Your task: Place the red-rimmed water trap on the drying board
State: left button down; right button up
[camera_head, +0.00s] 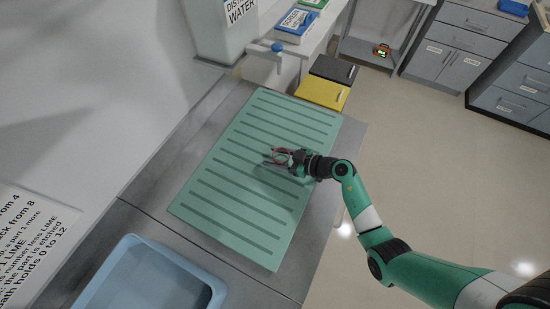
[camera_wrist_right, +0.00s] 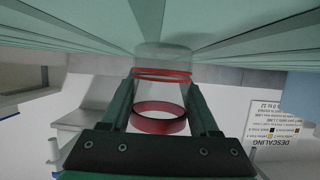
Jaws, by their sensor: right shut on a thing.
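The red-rimmed water trap (camera_wrist_right: 162,72) is a clear cup with red rings, held between the fingers of my right gripper (camera_wrist_right: 160,110) in the right wrist view. In the head view my right gripper (camera_head: 288,158) is over the middle of the green ribbed drying board (camera_head: 240,150), with the trap small and partly hidden at its fingertips. The trap's far end is close to the board's ribs; I cannot tell whether it touches. My left gripper is not in view.
A blue tub (camera_head: 150,275) stands at the lower left beside the board. A distilled water container (camera_head: 222,30) with a tap is at the back. The board around the gripper is clear.

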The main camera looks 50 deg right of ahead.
jog(key=o, duration=1.4)
jog(key=shift+r, duration=0.1)
jog(key=shift+s+d+r, duration=0.15)
jog(key=shift+s+r, duration=0.1)
jog(key=p+v, duration=0.2)
jog(key=v, duration=0.9)
jog(key=shift+s+p, duration=0.2)
jog(key=shift+p, duration=0.15)
